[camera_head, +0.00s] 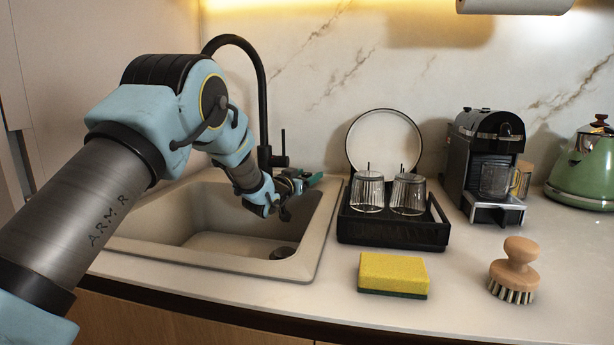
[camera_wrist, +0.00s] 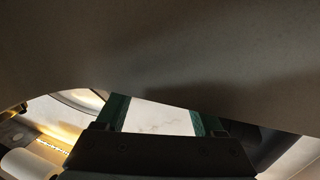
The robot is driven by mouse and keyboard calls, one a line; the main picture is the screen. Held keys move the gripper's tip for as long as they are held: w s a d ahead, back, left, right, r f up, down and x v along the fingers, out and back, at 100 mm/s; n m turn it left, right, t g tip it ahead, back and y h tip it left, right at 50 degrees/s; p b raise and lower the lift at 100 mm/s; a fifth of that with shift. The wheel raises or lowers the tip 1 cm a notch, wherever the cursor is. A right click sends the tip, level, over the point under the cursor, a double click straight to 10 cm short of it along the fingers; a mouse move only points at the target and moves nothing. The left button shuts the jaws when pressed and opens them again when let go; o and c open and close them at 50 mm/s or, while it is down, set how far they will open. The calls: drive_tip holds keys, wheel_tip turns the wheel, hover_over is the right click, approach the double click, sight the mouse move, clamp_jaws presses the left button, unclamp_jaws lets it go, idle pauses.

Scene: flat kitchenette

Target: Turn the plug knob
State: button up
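My gripper (camera_head: 306,181) is at the back right corner of the beige sink (camera_head: 320,222), low over its rim, to the right of the black faucet (camera_head: 264,120). In the wrist view my gripper (camera_wrist: 162,118) shows two green fingers set apart, with pale marble wall visible between them. I see nothing held there. I cannot make out the plug knob in either view; the gripper and wrist cover part of the sink's back right rim.
A black tray (camera_head: 392,233) with two upturned glasses (camera_head: 408,194) and a plate stands just right of my gripper. A yellow sponge (camera_head: 393,272), wooden brush (camera_head: 515,268), coffee machine (camera_head: 478,165) and green kettle (camera_head: 585,170) are farther right. A large grey-brown surface fills the upper wrist view.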

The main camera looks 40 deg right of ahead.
clamp_jaws()
idle(0.3)
drive_tip(key=shift+f+t+b, duration=0.15)
drive_tip(key=shift+t+b, duration=0.15)
drive_tip(key=shift+b, duration=0.35)
drive_tip(key=shift+n+t+y+b, duration=0.3)
drive_tip(key=shift+n+t+b, duration=0.3)
drive_tip(key=shift+b, duration=0.2)
drive_tip(key=shift+r+t, duration=0.2)
drive_tip(key=shift+t, duration=0.1)
